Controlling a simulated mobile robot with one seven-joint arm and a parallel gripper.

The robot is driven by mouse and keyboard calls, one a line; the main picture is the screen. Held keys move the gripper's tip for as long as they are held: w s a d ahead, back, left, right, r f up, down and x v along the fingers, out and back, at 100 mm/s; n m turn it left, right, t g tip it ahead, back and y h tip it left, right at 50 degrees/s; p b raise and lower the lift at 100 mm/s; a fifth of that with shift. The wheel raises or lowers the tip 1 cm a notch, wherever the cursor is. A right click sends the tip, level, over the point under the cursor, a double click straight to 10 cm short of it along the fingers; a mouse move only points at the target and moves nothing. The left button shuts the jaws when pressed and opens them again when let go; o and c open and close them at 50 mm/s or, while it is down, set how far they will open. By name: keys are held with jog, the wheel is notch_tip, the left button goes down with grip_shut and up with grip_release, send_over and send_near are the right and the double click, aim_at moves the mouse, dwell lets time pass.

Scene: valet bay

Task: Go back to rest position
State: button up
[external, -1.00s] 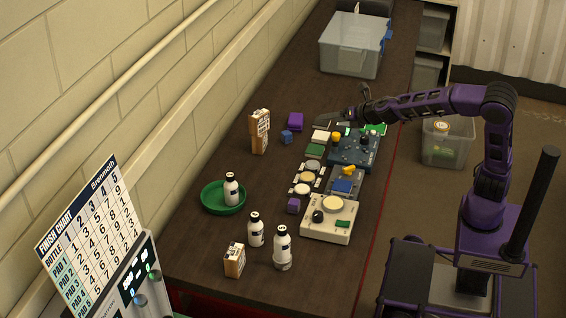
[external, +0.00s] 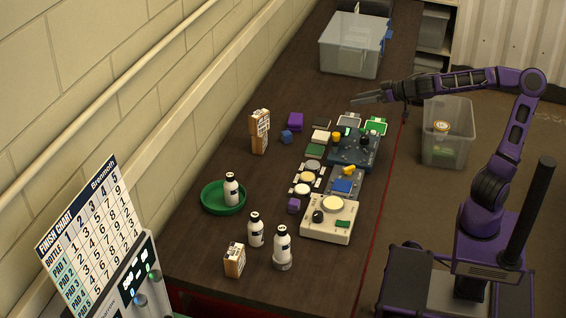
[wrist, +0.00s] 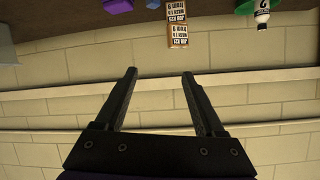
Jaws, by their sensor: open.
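My gripper (external: 368,98) is above the right side of the dark bench, near its far half, raised clear of the things below it. In the wrist view its two fingers (wrist: 160,75) are spread apart with nothing between them. Behind them is the block wall, and the bench's things show along the top edge. The purple arm reaches left from my base at the right, its elbow high.
Below my gripper is a blue-grey unit (external: 354,150) with green and white pads. A clear bin (external: 349,58) stands farther back. Stacked cartons (external: 260,131), a green dish (external: 223,209), white bottles (external: 282,249) and a cream device (external: 328,230) stand on the bench.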

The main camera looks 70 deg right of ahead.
jog(key=s+a+r+g+p, duration=0.1)
jog(key=s+a+g, duration=0.1)
jog(key=s+a, duration=0.45)
jog(key=s+a+r+g+p, duration=0.15)
jog(key=s+a, duration=0.25)
jog(key=s, duration=0.5)
jog(key=s+a+f+n+g, duration=0.2)
jog(key=s+a+f+g, duration=0.2)
jog(key=s+a, duration=0.3)
jog(key=shift+s+a+f+n, duration=0.2)
jog(key=shift+a+f+n, duration=0.1)
jog(key=shift+a+f, duration=0.75)
jog(key=shift+a+r, duration=0.15)
jog(key=shift+r, duration=0.05)
